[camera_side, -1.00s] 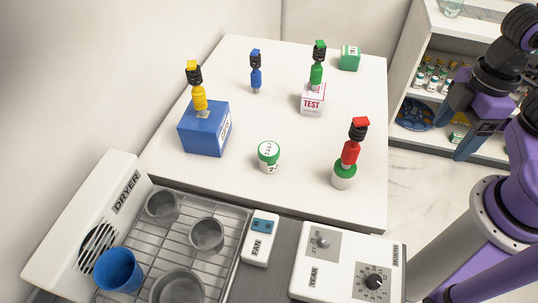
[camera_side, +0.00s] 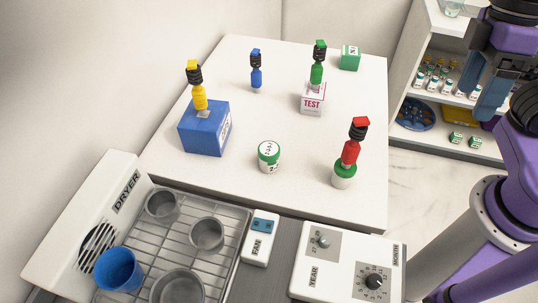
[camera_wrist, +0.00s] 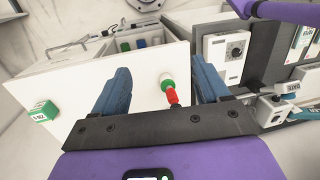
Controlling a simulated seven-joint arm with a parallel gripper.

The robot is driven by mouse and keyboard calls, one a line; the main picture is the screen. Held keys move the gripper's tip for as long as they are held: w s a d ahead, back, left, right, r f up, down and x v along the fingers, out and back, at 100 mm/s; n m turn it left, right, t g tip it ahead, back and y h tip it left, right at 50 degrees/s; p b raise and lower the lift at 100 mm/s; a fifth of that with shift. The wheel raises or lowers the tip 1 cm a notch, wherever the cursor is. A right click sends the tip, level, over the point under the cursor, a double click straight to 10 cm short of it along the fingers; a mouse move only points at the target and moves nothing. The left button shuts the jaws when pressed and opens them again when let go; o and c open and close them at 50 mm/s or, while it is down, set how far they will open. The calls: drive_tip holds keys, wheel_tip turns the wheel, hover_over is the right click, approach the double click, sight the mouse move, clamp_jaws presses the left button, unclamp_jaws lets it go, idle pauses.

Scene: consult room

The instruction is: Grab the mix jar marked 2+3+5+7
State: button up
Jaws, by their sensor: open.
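A white jar with a green lid (camera_side: 269,156) stands alone near the front of the white table. Its lid and side carry black marks too small to read. A second green-lidded jar (camera_side: 343,177) stands to its right with a red bottle (camera_side: 351,152) on top; both also show in the wrist view, the jar (camera_wrist: 166,82) and the bottle (camera_wrist: 171,97). Several small green-lidded jars (camera_side: 433,84) are on the shelf at right, marks unreadable. I cannot tell which jar is marked 2+3+5+7. My gripper (camera_wrist: 160,68) is open and empty, high at the right, apart from the jars.
The table (camera_side: 225,180) also holds a blue box (camera_side: 205,130) with a yellow bottle, a TEST box (camera_side: 312,101) with a green bottle, a blue bottle (camera_side: 256,75) and a green box (camera_side: 350,58). A dryer rack (camera_side: 185,215) and dial panel (camera_side: 345,262) lie in front.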

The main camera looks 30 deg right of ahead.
drive_tip(key=w+a+m+g+y, duration=0.4)
drive_tip(key=w+a+m+y, duration=0.3)
drive_tip(key=m, duration=0.7)
drive_tip(key=w+a+r+m+t+y, duration=0.15)
drive_tip(key=w+m+t+y, duration=0.45)
drive_tip(key=w+m, duration=0.7)
approach(269, 157)
drive_tip(key=shift+m, duration=0.3)
drive_tip(key=d, duration=0.2)
drive_tip(key=w+d, duration=0.1)
drive_tip(key=d, duration=0.2)
drive_tip(key=w+d, duration=0.1)
drive_tip(key=d, duration=0.1)
drive_tip(key=shift+w+d+r, duration=0.1)
drive_tip(key=shift+d, duration=0.3)
drive_tip(key=x, duration=1.7)
drive_tip(key=shift+s+f, duration=0.25)
drive_tip(key=shift+f, duration=0.1)
drive_tip(key=shift+c, duration=0.2)
